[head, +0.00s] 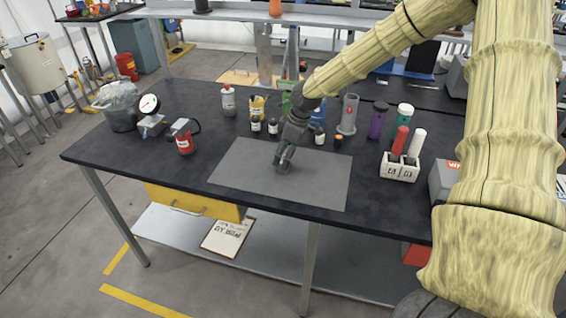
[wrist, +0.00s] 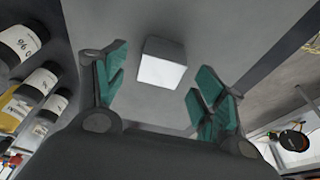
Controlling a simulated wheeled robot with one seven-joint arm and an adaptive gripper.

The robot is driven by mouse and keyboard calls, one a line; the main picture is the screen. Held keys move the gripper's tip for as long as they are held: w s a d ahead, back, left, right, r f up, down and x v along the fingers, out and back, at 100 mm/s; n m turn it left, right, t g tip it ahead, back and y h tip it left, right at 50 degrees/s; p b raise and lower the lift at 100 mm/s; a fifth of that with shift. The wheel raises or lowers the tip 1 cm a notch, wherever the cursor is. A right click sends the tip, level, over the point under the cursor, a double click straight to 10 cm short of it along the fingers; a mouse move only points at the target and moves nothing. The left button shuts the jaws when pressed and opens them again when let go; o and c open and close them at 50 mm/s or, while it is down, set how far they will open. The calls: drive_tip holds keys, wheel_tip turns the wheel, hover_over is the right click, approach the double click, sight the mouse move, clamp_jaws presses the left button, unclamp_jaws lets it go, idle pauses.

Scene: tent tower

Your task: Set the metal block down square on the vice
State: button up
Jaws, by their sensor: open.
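The metal block (wrist: 162,62) is a small pale grey block in the wrist view, lying on the grey mat (wrist: 110,20). In the head view my gripper hides most or all of it. My gripper (head: 283,165) is low over the mat, pointing down. In the wrist view my gripper (wrist: 160,88) is open, with one green-padded finger on either side of the block's line and a gap to each. A green object (head: 286,103), partly hidden behind my arm, stands at the back of the bench; I cannot tell if it is the vice.
A white holder with tubes (head: 400,168) is to the right. A dial gauge (head: 149,105) and a red-bodied tool (head: 185,140) are to the left. The mat's left part is clear.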

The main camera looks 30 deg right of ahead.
drive_tip(key=shift+x, duration=0.8)
drive_tip(key=c, duration=1.3)
drive_tip(key=shift+c, duration=0.3)
